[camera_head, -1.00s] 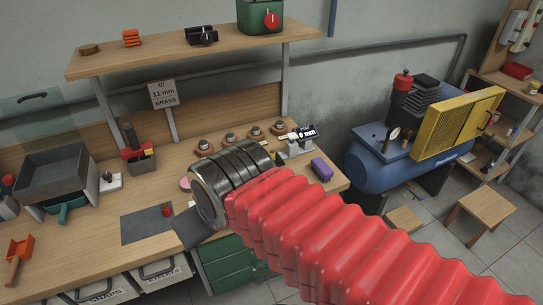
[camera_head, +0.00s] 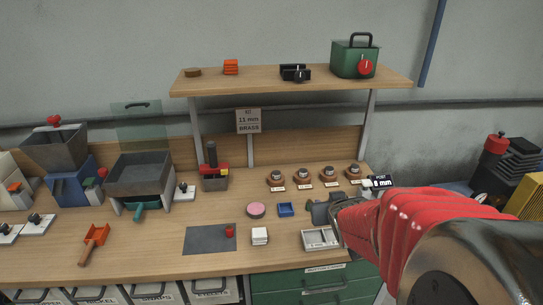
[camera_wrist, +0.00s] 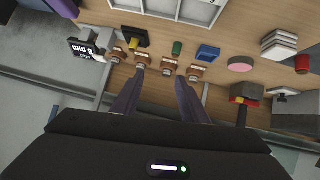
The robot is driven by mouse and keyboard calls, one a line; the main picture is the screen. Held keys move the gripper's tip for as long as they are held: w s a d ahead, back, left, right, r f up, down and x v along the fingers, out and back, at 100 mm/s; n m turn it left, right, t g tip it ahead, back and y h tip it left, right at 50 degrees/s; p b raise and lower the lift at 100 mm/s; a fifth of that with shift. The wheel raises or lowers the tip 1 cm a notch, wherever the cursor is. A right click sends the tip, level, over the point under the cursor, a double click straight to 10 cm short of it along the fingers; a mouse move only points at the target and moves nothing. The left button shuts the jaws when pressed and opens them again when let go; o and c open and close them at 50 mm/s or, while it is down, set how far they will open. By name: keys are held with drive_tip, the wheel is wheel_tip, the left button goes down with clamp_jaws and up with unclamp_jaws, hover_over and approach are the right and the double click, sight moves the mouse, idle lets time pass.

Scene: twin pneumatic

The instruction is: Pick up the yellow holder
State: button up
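A small dark piece with a yellow part (camera_wrist: 134,42) lies on the bench in the wrist view, beside the brown round-topped pieces. It may be the yellow holder; I cannot tell for sure. In the head view I do not make it out, and my arm covers that part of the bench. My gripper (camera_wrist: 160,76) is open and empty in the wrist view, its two dark fingers apart over the bench. In the head view my gripper (camera_head: 316,212) is above the bench's right part, by the compartment tray (camera_head: 321,239).
The wooden bench (camera_head: 150,262) also bears a blue block (camera_head: 286,209), a pink disc (camera_head: 256,210), white pads (camera_head: 260,236) and an "8 mm" post sign (camera_head: 381,181). A shelf (camera_head: 290,88) runs above. A compressor stands right.

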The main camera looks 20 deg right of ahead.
drive_tip(key=d+f, duration=0.1)
drive_tip(key=d, duration=0.1)
drive_tip(key=d+f+t, duration=0.1)
drive_tip(key=d+f, duration=0.1)
drive_tip(key=d, duration=0.1)
drive_tip(key=d+f+m+t, duration=0.1)
drive_tip(key=d, duration=0.2)
drive_tip(key=shift+s+f, duration=0.35)
drive_tip(key=shift+f, duration=0.05)
drive_tip(key=shift+s+d+f+t, duration=0.2)
drive_tip(key=shift+d+f+t, duration=0.1)
drive_tip(key=shift+d, duration=0.1)
drive_tip(key=shift+r+h, duration=0.1)
drive_tip(key=shift+h, duration=0.2)
drive_tip(key=shift+w, duration=0.1)
drive_tip(key=shift+x, duration=4.25)
drive_tip(key=shift+x, duration=2.6)
